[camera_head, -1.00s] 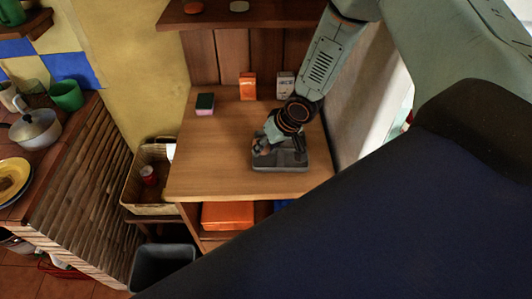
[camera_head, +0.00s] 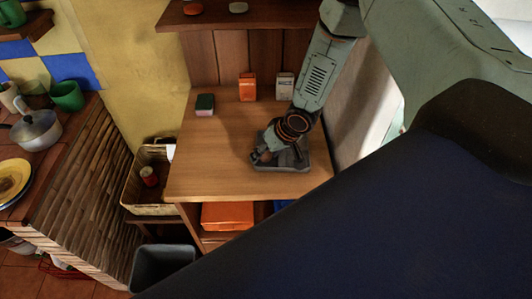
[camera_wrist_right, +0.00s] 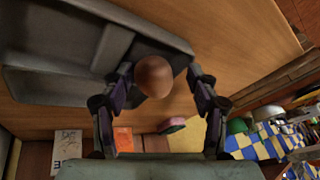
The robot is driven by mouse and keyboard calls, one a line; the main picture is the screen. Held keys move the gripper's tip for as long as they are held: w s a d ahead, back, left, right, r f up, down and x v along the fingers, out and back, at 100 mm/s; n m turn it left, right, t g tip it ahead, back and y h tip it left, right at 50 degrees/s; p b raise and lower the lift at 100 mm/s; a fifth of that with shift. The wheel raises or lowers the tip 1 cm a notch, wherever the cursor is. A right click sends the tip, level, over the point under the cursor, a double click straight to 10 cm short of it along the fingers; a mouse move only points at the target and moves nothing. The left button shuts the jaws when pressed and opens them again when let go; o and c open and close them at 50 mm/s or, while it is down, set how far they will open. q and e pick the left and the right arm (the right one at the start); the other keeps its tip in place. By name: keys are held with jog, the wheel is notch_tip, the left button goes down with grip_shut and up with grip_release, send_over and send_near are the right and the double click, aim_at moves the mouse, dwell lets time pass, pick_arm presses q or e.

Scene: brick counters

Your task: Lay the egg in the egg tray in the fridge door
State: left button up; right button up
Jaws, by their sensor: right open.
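The brown egg (camera_wrist_right: 154,76) shows in the right wrist view, at the edge of a dark grey tray (camera_wrist_right: 70,88). My right gripper (camera_wrist_right: 160,78) is open, with one finger on each side of the egg; I cannot tell whether they touch it. In the head view my right gripper (camera_head: 266,156) points down over the grey tray (camera_head: 292,166) on the wooden counter, and the egg is hard to make out there. The egg tray in the fridge door cannot be made out. My left gripper is not in view.
The counter's left half is mostly clear.

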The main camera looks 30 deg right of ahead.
aim_at(268, 157)
jog(key=shift+f, duration=0.1)
jog(key=shift+f, duration=0.2)
jog(key=p+v, duration=0.5)
jog(key=p, duration=0.1)
jog(key=shift+s+d+r, duration=0.15)
jog(key=shift+s+r, duration=0.05)
jog(key=shift+s, duration=0.25)
jog(key=shift+s+d+r, duration=0.15)
jog(key=shift+s+r, duration=0.05)
jog(key=shift+r, duration=0.45)
jog(key=shift+s+d+r, duration=0.1)
jog(key=shift+s+r, duration=0.15)
